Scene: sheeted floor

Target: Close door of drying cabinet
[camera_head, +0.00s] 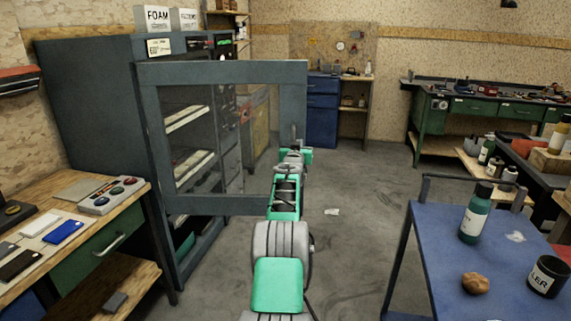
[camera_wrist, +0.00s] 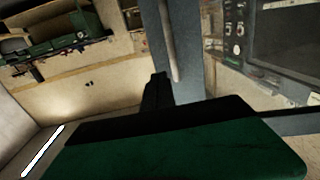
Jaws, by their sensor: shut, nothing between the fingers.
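The drying cabinet (camera_head: 85,110) is a tall dark blue-grey unit at the left. Its door (camera_head: 225,73) stands open, swung out to the right, and shelves show through its window. The door's frame also shows in the wrist view (camera_wrist: 188,70), with a light grey bar handle (camera_wrist: 168,40) on it. My gripper (camera_head: 296,150) is at the door's free right edge, by the handle side. In the wrist view its dark fingers (camera_wrist: 156,90) are together just below the handle's end, with nothing held. I cannot tell whether they touch the door.
A wooden bench (camera_head: 75,188) with small devices stands at the left, close to the cabinet. A blue trolley (camera_head: 430,250) with bottles stands at the right. A green workbench (camera_head: 480,108) is behind it. Grey floor is free between door and trolley.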

